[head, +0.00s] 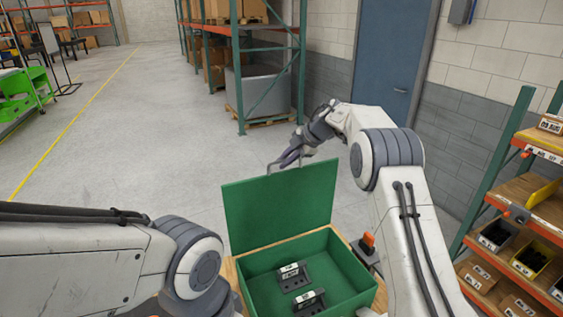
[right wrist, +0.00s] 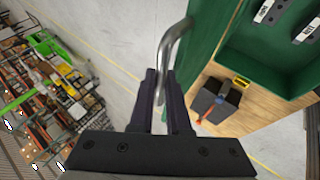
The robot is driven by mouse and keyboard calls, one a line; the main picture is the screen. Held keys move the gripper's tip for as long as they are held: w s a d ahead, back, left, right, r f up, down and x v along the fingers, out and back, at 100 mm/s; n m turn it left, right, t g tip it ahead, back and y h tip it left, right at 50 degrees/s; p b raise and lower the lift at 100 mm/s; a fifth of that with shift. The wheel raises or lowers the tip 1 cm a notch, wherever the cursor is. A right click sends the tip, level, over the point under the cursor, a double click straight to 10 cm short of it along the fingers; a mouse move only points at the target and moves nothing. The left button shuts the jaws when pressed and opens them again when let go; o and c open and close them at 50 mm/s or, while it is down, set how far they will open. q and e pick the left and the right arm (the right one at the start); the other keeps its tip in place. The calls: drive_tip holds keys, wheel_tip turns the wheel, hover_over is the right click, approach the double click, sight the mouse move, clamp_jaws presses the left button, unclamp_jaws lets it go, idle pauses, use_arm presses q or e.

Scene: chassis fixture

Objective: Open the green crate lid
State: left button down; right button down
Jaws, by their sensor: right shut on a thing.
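The green crate (head: 345,270) stands in front of me with its lid (head: 277,205) raised, close to upright at the far side. A metal loop handle (right wrist: 172,48) is on the lid's upper edge. My right gripper (head: 290,155) is at that edge and shut on the handle; in the right wrist view the handle passes between its two fingers (right wrist: 161,82). Two dark parts with pale labels, one nearer the back (head: 292,276) and one nearer the front (head: 309,301), lie inside the crate. My left arm comes in at lower left, its gripper out of sight.
The crate rests on a wooden surface (right wrist: 243,117). A small dark device with an orange top (head: 368,243) stands right of the crate. Shelving with bins (head: 530,235) is at the right. A pallet rack (head: 240,70) stands behind, and open floor (head: 150,130) lies left.

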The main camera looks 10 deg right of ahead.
drive_tip(key=shift+s+a+f, duration=0.2)
drive_tip(key=shift+f, duration=0.2)
drive_tip(key=c, duration=0.9)
unclamp_jaws()
drive_tip(key=shift+d+r+b, duration=0.25)
drive_tip(key=shift+b, duration=0.05)
drive_tip(key=shift+b+v, duration=1.6)
drive_tip(key=shift+v, duration=3.55)
drive_tip(key=shift+w+a+r, duration=0.1)
drive_tip(key=shift+w+r, duration=0.05)
